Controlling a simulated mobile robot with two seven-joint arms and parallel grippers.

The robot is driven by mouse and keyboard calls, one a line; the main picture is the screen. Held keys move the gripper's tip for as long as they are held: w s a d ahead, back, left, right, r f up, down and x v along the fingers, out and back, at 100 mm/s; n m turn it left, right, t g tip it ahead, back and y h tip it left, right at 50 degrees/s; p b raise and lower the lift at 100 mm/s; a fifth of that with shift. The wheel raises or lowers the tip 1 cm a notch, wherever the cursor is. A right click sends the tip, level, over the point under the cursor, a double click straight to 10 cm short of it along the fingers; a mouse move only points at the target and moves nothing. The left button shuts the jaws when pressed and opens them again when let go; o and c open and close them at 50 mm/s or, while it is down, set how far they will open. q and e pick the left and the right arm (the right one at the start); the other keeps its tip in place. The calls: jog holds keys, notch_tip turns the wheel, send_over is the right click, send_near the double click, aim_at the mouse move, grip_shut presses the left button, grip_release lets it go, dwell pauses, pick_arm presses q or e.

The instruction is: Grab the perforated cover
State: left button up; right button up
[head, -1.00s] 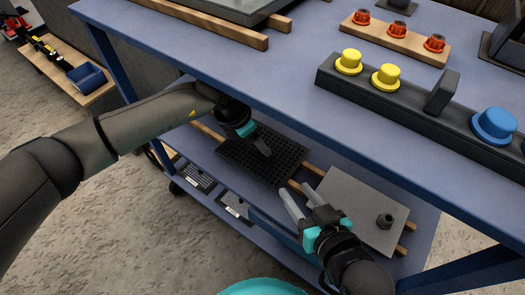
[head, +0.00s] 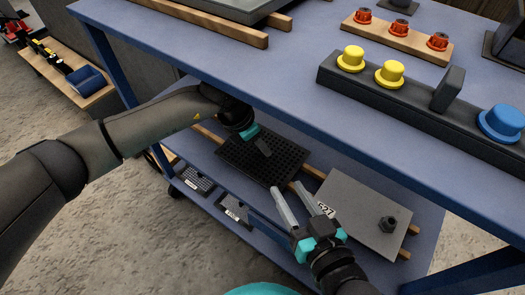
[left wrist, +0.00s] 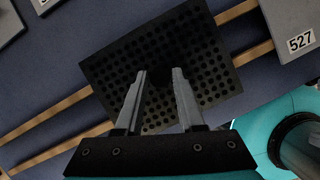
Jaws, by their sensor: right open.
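The perforated cover (head: 285,159) is a black plate with rows of holes, lying on wooden rails on the lower shelf. My left gripper (head: 264,148) is low over its middle. In the left wrist view, the left fingers (left wrist: 160,76) stand on either side of a dark knob on the cover (left wrist: 200,50). I cannot tell if they press on the knob. My right gripper (head: 290,187) is open and empty, between the perforated cover and a plain grey cover (head: 355,215) with a dark knob and a label ending in 27.
The blue upper tabletop (head: 250,75) overhangs the shelf. It carries a dark block with yellow and blue buttons (head: 390,74) and a wooden strip with red buttons (head: 400,35). Small labelled plates (head: 235,207) lie along the shelf's front. Wooden rails (left wrist: 50,115) run under the covers.

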pick_arm(q)
grip_shut()
jog(key=shift+r, duration=0.1)
dwell(0.6)
